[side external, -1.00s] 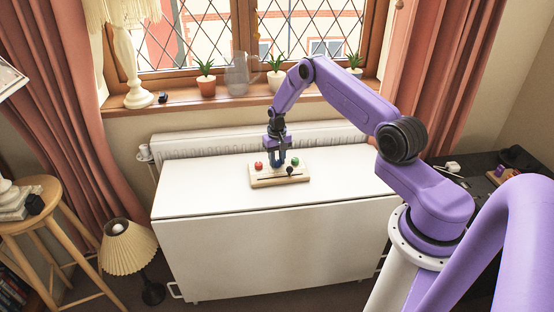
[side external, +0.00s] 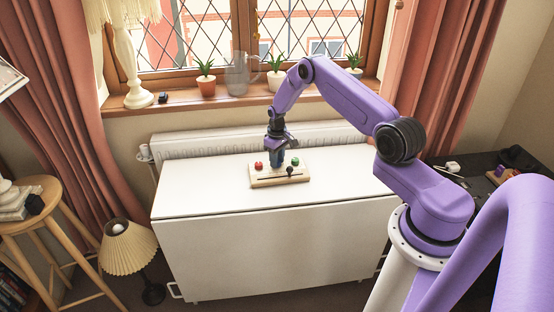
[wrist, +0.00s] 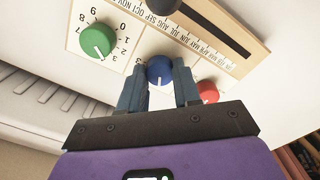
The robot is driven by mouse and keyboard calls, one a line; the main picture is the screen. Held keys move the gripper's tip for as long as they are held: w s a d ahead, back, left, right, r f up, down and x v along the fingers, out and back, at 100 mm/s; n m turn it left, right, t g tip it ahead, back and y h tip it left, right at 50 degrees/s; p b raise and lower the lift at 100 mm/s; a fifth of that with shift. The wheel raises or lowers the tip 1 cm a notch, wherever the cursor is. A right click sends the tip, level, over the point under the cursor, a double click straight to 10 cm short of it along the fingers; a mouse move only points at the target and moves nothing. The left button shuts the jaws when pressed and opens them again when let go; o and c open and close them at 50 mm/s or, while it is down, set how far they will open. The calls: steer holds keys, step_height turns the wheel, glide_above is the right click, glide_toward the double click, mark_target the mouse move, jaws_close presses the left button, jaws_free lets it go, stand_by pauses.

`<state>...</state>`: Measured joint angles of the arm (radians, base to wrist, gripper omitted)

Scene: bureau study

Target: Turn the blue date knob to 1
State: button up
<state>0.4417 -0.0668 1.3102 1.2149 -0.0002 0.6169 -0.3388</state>
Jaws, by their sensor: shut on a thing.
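The blue date knob (wrist: 160,70) sits on a pale wooden panel (side external: 262,183) on the white table. My gripper (wrist: 160,87) is shut on the blue knob, with one finger on each side of it. The knob's white pointer line faces toward the gripper's base in the wrist view. Most numerals around the blue knob are hidden by the fingers, so I cannot read its setting. In the side view my gripper (side external: 277,163) points down at the panel and hides the blue knob.
A green knob (wrist: 97,41) with a numbered dial and a red knob (wrist: 207,92) flank the blue one. A black slider handle (side external: 290,170) stands at the month scale. The white table (side external: 210,195) is clear around the panel. A radiator (side external: 240,140) runs behind it.

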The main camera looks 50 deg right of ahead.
steer(key=o, duration=1.1)
steer(key=shift+c, duration=0.2)
steer(key=shift+r, duration=0.1)
step_height(320, 180, up, 17)
steer(key=shift+r, duration=0.15)
steer(key=shift+a, duration=0.1)
